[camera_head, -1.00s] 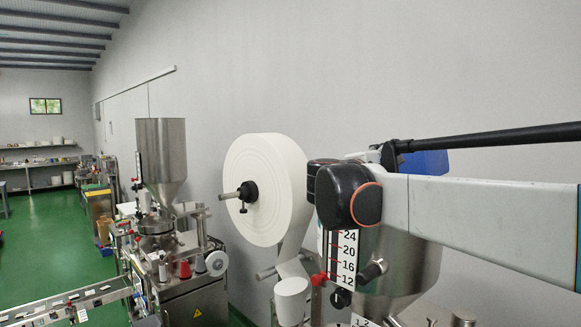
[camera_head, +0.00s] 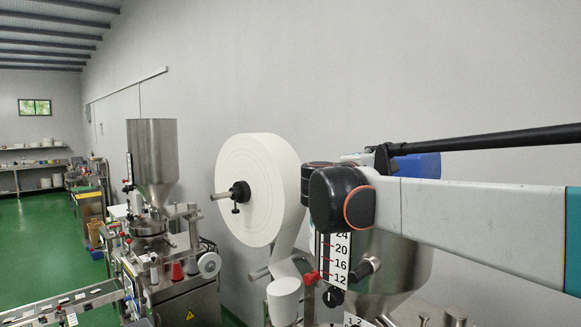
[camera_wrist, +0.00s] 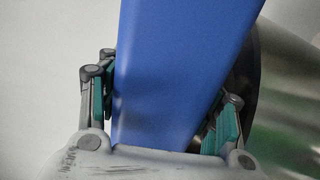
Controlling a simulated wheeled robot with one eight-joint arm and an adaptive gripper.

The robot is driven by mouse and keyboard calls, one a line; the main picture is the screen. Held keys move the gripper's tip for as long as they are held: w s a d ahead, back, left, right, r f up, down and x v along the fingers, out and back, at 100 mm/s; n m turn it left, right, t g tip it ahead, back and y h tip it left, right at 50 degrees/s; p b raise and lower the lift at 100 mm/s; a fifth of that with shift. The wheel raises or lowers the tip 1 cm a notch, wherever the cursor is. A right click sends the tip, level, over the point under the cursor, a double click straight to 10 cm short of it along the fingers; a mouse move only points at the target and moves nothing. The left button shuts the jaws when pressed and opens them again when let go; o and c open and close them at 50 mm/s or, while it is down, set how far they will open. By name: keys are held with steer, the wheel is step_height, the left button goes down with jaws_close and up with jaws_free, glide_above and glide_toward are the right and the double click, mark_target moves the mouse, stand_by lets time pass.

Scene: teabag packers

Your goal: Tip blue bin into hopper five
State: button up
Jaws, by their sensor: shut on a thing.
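My gripper (camera_wrist: 162,115) is shut on the blue bin (camera_wrist: 180,65) in the wrist view, with a green-padded finger on each side of it. In the head view only a small part of the blue bin (camera_head: 420,165) shows, behind my arm. A metal hopper (camera_head: 408,262) with a numbered scale (camera_head: 333,262) stands below and behind my arm. The bin is above the hopper, and its opening and contents are hidden. Whether this hopper bears the number five cannot be seen. In the wrist view, a curved metal surface (camera_wrist: 285,110) lies right of the bin.
A large white paper roll (camera_head: 258,190) stands just left of the hopper. Further left is another machine with a tall metal hopper (camera_head: 152,155). A conveyor (camera_head: 65,303) lies at lower left. A plain wall is behind, and green floor (camera_head: 45,240) is open at left.

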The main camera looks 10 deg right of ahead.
steer(key=shift+s+a, duration=0.1)
steer(key=shift+s, duration=0.2)
steer(key=shift+s+r+m+p, duration=0.2)
steer(key=shift+r+m, duration=0.1)
steer(key=shift+m, duration=0.45)
steer(key=shift+s+r+m+p, duration=0.2)
steer(key=shift+r+m, duration=0.1)
steer(key=shift+m, duration=0.45)
steer(key=r+m+p, duration=0.1)
steer(key=m, duration=0.1)
steer(key=r+m, duration=0.2)
steer(key=shift+s+d+p, duration=0.2)
steer(key=shift+p, duration=0.2)
steer(key=m, duration=0.1)
steer(key=r+m, duration=0.1)
steer(key=m, duration=0.1)
steer(key=shift+w+a+r+m+p, duration=0.2)
steer(key=shift+w+r+m+p, duration=0.1)
steer(key=shift+r+p, duration=0.1)
